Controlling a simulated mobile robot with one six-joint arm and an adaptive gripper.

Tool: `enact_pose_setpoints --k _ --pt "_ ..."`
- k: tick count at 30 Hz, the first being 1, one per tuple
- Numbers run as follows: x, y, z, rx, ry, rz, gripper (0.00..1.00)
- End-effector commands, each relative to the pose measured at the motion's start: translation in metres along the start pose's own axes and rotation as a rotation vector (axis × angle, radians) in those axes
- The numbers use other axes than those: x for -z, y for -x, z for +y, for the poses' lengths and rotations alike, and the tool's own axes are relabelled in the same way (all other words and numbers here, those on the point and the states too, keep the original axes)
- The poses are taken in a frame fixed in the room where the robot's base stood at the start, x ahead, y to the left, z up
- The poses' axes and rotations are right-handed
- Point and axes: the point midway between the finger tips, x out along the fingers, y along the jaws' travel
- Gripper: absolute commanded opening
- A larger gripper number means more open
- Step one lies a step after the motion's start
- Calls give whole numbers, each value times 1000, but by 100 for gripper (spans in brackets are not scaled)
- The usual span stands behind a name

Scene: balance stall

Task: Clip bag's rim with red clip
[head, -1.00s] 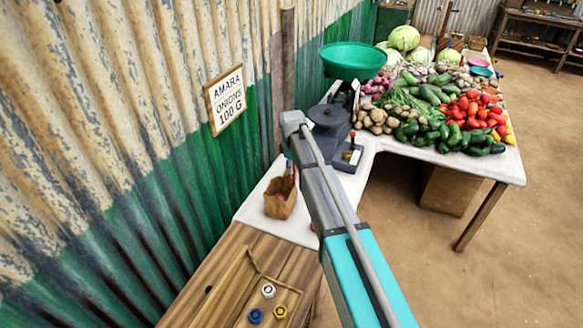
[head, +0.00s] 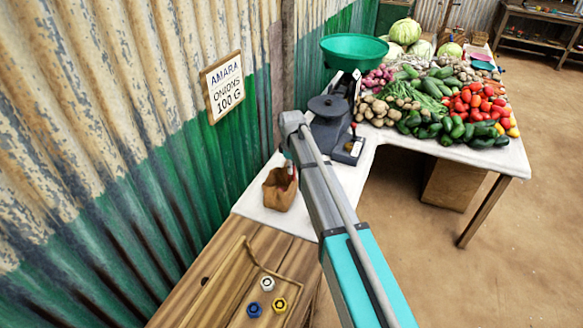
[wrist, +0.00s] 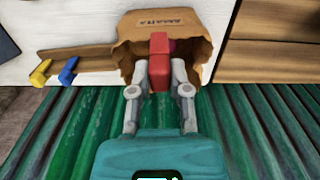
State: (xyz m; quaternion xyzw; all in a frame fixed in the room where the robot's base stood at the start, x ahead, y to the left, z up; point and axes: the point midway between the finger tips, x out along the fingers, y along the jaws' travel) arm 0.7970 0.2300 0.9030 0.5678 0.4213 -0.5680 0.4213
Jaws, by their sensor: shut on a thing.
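The brown paper bag (head: 279,191) stands on the white counter top (head: 252,202), near the corrugated wall. In the wrist view the bag (wrist: 196,42) is open at the top, with a crumpled, jagged rim and a printed label. My gripper (wrist: 159,70) is shut on the red clip (wrist: 160,46). The clip overlaps the bag's opening at the near rim; I cannot tell whether its jaws hold the paper. In the head view my arm hides most of the gripper and the clip, which are right beside the bag's top.
A dark scale (head: 330,125) with a green pan (head: 354,52) stands behind my arm. Vegetables cover the far table. The corrugated wall (head: 185,185) is close on the left.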

Motion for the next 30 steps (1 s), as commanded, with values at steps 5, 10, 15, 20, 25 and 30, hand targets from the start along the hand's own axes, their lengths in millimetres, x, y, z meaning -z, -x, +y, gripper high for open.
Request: enact_pose_setpoints --k 5,10,15,20,25,30 --pt "0 -12 0 0 0 0 4" --pt "0 -20 0 0 0 0 4" --pt "0 -28 0 0 0 0 4" --pt "0 -33 0 0 0 0 4" --pt "0 -36 0 0 0 0 4" --pt "0 -36 0 0 0 0 4"
